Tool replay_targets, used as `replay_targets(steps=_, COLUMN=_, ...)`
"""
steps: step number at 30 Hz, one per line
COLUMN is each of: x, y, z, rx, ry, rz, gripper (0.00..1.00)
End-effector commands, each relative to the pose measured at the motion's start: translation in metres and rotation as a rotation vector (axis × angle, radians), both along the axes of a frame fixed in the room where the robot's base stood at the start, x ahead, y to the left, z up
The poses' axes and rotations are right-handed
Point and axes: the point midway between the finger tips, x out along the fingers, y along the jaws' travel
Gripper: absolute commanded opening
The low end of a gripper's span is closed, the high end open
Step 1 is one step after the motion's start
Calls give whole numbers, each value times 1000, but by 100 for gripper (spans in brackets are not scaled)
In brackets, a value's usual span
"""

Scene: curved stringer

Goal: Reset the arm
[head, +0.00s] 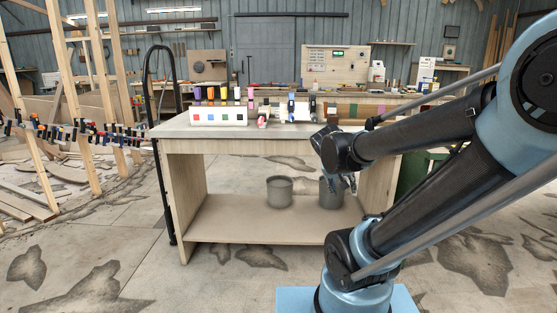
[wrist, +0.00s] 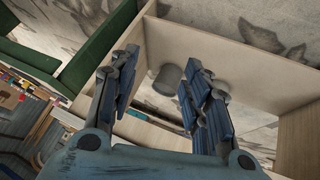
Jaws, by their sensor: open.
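My gripper (wrist: 158,98) is open and empty in the wrist view, its blue ridged fingers wide apart. In the head view my gripper (head: 343,183) hangs at the end of my folded arm, in front of the workbench's right part and below the level of its top. The workbench (head: 220,131) is pale wood with a lower shelf (head: 240,222). A grey pot (head: 279,191) stands on that shelf. A second grey pot (head: 327,195) stands to its right, partly hidden by my gripper. One grey pot (wrist: 170,78) shows beyond the fingers in the wrist view.
A white rack (head: 218,117) with coloured pieces stands on the bench's left part, and several small items lie to its right. A green bin (head: 410,175) is at the bench's right end. Wooden posts (head: 68,90) with clamps stand at the left. The floor before the bench is clear.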

Motion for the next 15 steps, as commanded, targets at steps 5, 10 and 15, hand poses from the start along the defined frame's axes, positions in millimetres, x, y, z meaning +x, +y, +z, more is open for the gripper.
replay_targets(steps=5, x=-58, y=-4, z=-29, rx=84, ry=153, rz=35, gripper=44)
replay_targets(steps=10, x=-106, y=7, z=-51, rx=185, ry=270, rz=100, gripper=44)
replay_targets(steps=15, x=-137, y=22, z=-65, rx=267, ry=336, rz=167, gripper=44)
